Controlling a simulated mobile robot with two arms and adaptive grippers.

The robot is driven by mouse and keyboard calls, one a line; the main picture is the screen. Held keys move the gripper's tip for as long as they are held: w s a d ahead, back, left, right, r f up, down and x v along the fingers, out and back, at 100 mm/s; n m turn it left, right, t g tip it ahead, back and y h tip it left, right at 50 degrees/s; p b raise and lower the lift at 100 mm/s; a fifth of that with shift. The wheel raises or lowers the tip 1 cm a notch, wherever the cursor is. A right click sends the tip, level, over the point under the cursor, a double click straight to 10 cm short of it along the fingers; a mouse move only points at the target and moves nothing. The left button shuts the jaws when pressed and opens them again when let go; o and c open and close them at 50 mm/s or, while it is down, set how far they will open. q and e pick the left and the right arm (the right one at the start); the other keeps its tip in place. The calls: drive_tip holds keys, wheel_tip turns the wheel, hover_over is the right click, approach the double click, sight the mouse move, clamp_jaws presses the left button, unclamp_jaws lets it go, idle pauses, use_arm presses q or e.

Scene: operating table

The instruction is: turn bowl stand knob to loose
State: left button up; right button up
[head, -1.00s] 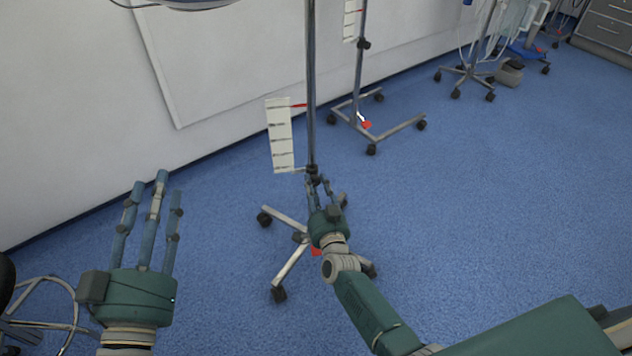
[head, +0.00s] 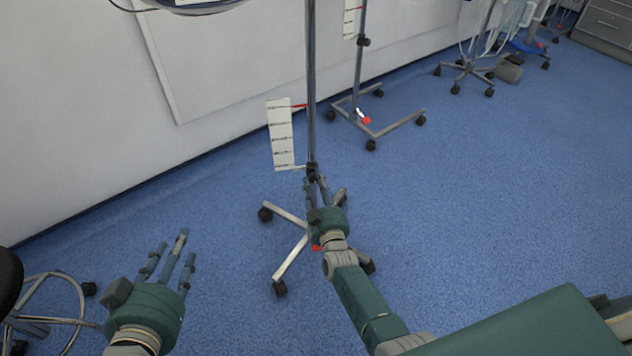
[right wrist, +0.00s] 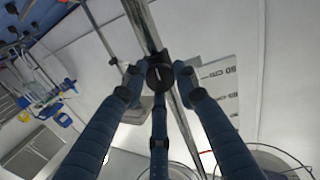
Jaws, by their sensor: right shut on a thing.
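The bowl stand is a thin metal pole (head: 311,90) on a wheeled base (head: 290,262), upright in the middle of the head view. Its black knob (head: 312,170) sits low on the pole; in the right wrist view the round knob (right wrist: 160,74) faces the camera with a light line across it. My right gripper (head: 314,183) is at the knob, its fingers (right wrist: 158,82) around it and shut on it. Part of the knob is hidden by the fingers in the head view. My left gripper (head: 172,258) is open and empty over the floor at lower left.
A white label strip (head: 281,135) hangs beside the pole. A second wheeled stand (head: 385,130) is behind it, near the white wall (head: 70,110). More wheeled equipment (head: 470,75) and drawers (head: 605,30) are at the back right. The blue floor on the right is clear.

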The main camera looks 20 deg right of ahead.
use_arm(q)
drive_tip(key=shift+s+f, duration=0.15)
drive_tip(key=shift+f, duration=0.15)
use_arm(e)
drive_tip(key=shift+a+f+n, duration=0.1)
drive_tip(key=shift+f+n, duration=0.05)
drive_tip(key=shift+n, duration=0.35)
use_arm(q)
drive_tip(key=shift+a, duration=0.1)
use_arm(e)
drive_tip(key=shift+s, duration=0.1)
drive_tip(key=o, duration=1)
drive_tip(key=shift+o, duration=0.7)
drive_tip(key=s+a, duration=0.1)
drive_tip(key=s, duration=1.1)
drive_tip(key=shift+w, duration=0.1)
